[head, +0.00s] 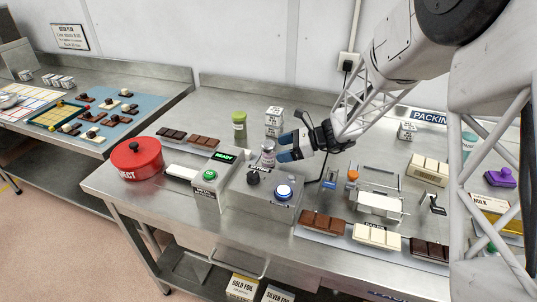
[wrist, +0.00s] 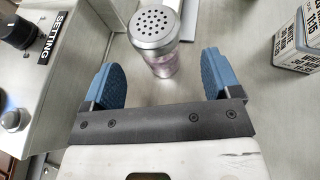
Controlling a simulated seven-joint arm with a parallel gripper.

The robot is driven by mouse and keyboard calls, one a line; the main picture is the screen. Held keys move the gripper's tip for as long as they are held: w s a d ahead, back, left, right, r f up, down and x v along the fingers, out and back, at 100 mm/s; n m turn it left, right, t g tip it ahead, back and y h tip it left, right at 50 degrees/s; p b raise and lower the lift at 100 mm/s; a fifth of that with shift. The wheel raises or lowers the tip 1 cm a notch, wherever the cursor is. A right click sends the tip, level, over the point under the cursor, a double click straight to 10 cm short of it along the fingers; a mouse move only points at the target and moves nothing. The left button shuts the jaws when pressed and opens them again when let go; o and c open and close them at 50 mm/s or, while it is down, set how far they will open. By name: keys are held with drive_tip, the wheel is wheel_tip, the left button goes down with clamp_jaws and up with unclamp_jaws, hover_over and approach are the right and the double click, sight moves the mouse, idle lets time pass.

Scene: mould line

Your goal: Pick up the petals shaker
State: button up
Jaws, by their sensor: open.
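The petals shaker (head: 268,154) has a perforated silver lid and a clear body with pinkish-purple contents; its label cannot be read. In the wrist view the shaker (wrist: 156,40) stands upright, ahead of and between the two blue fingertips. My gripper (head: 287,148) is open and comes at the shaker from the right in the head view. In the wrist view my gripper (wrist: 160,76) shows a gap on each side of the shaker. The far side of the shaker is hidden.
A green-lidded jar (head: 239,128) and stacked white printed boxes (head: 273,122) stand behind the shaker. A grey machine with a READY display (head: 222,156) and a knob marked SETTING (wrist: 20,33) stands close in front. A red round pot (head: 137,158) is at left. Bare steel lies around the shaker.

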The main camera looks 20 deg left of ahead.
sight(269, 151)
drive_tip(key=shift+x, duration=2.55)
drive_tip(key=shift+s+a+r, duration=0.1)
drive_tip(key=shift+r, duration=0.1)
drive_tip(key=c, duration=1.1)
drive_tip(key=shift+o, duration=0.2)
drive_tip(key=shift+r, duration=0.15)
wheel_tip(269, 151, up, 10)
drive_tip(key=shift+f, duration=0.15)
